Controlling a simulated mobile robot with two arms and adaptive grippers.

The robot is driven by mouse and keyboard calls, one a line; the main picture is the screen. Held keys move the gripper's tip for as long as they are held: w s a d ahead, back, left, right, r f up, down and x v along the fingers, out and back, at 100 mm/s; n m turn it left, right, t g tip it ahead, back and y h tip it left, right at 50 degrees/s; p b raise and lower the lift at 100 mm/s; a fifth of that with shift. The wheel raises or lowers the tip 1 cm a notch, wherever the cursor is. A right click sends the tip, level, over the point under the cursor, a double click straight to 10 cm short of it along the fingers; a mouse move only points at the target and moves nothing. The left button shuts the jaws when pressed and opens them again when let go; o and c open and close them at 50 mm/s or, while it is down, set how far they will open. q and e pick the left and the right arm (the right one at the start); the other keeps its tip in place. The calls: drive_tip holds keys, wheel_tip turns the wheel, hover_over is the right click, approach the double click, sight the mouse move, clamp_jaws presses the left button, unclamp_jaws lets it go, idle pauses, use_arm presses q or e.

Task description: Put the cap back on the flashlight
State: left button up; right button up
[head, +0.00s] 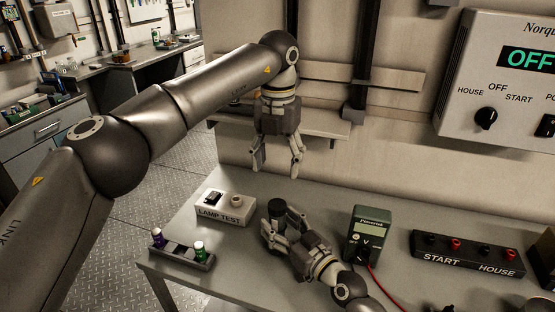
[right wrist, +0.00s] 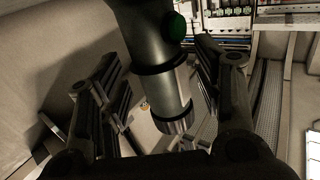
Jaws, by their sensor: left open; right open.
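The flashlight (head: 277,208) shows in the head view as a short dark cylinder on the bench, at the fingers of my right gripper (head: 278,226). In the right wrist view the flashlight (right wrist: 150,45) is a dark grey body with a green button and a silver band near its lower end. It lies between the spread fingers, with gaps on both sides. My left gripper (head: 276,164) is open and empty, pointing down above the bench behind the flashlight. I cannot make out the cap for certain.
A white LAMP TEST box (head: 224,210) stands left of the flashlight. A small tray (head: 180,254) with purple and green-topped cells is at the bench's left edge.

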drive_tip(key=v, duration=1)
drive_tip(key=shift+s+d, duration=0.2)
drive_tip(key=shift+s, duration=0.15)
